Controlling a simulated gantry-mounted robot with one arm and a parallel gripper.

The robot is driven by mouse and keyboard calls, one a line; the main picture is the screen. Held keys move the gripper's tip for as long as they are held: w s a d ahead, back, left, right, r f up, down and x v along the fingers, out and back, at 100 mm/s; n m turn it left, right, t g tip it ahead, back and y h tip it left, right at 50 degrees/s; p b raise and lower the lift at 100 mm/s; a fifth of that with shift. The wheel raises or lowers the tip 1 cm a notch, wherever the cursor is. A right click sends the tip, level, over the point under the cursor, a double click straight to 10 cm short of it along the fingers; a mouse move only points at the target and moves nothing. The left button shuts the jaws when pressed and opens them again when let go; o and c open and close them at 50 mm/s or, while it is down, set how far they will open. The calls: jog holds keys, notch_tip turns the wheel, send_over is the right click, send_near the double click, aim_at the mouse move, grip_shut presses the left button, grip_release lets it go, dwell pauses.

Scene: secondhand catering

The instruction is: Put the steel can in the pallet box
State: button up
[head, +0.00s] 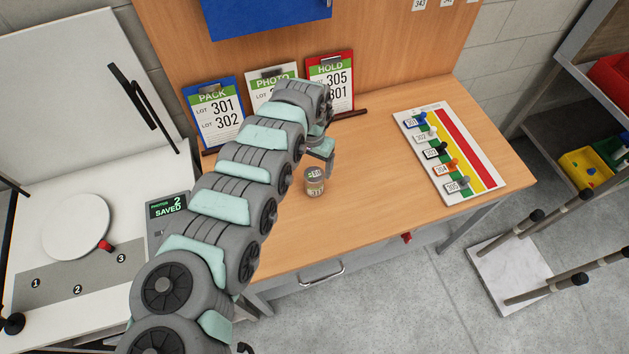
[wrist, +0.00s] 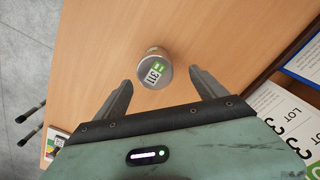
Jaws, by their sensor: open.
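The steel can (head: 314,182) stands upright on the wooden table, just in front of my gripper (head: 323,160). It has a green and white label on its lid, which reads 311 in the wrist view (wrist: 154,72). In the wrist view my gripper (wrist: 158,86) is open, with one finger on each side and the can just beyond and between the fingertips. I see no clear contact between fingers and can. My arm covers the left part of the table. I cannot identify a pallet box in these frames.
Clipboards marked PACK (head: 214,115), PHOTO (head: 272,85) and HOLD (head: 331,85) lean at the table's back. A coloured board with numbered tags (head: 450,152) lies to the right. A white photo station (head: 75,225) stands left. The table (head: 372,200) is clear between can and board.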

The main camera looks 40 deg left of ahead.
aim_at(314, 174)
jog(key=shift+d+f, duration=0.1)
jog(key=shift+f, duration=0.7)
jog(key=f, duration=0.4)
jog(key=shift+d, duration=0.4)
jog(key=shift+s+f, duration=0.1)
jog(key=shift+f, duration=0.4)
jog(key=shift+c, duration=0.4)
jog(key=shift+r, duration=0.1)
grip_shut()
jog(key=shift+a, duration=0.1)
